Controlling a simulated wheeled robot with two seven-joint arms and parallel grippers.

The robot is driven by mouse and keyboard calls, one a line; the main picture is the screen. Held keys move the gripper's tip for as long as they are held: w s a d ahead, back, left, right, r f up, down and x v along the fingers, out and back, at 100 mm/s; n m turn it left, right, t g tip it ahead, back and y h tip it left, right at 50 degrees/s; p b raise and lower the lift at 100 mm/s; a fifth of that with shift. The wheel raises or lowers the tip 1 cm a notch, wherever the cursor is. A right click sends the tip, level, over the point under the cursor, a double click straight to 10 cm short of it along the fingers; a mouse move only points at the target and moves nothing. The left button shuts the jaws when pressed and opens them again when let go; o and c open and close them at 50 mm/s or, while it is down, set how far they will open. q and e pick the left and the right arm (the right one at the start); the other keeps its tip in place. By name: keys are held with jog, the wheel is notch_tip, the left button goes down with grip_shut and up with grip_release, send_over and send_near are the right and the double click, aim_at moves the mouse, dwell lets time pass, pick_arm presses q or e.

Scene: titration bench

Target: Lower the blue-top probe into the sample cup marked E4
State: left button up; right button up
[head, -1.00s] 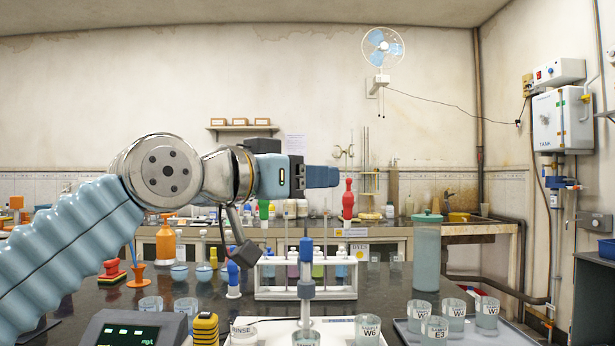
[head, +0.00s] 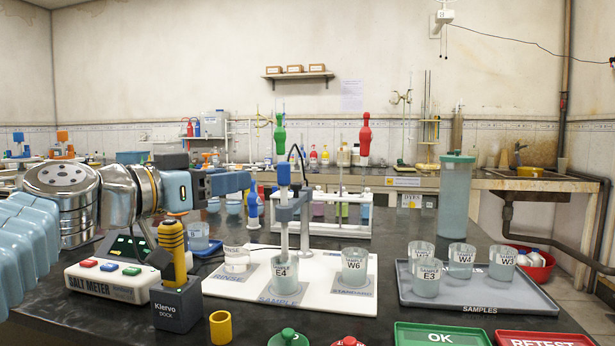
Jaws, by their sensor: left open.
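The blue-top probe (head: 284,174) stands upright in a clamp arm on a stand on the white board. Its pale stem runs down to the mouth of the cup marked E4 (head: 285,281). I cannot tell whether the tip is inside the cup or just above it. The E4 cup stands on the board's sample spot. My left gripper (head: 240,182) comes in from the left with blue fingers pointing right, open and empty, left of the probe's blue top; the gap between them is hard to judge. My right gripper is out of view.
On the white board (head: 225,287) stand a rinse cup (head: 236,260) and cup W6 (head: 354,266). The salt meter (head: 112,283) and a dock (head: 178,305) are left. A grey tray (head: 480,297) with several cups is right. A tube rack (head: 340,228) stands behind.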

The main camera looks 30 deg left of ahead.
aim_at(279, 170)
pick_arm(q)
jog(key=p+x, duration=0.4)
jog(key=x, duration=0.8)
jog(key=shift+w+r, duration=0.1)
jog(key=shift+w, duration=0.05)
jog(key=shift+w+d, duration=0.15)
jog(key=shift+w, duration=0.5)
grip_shut()
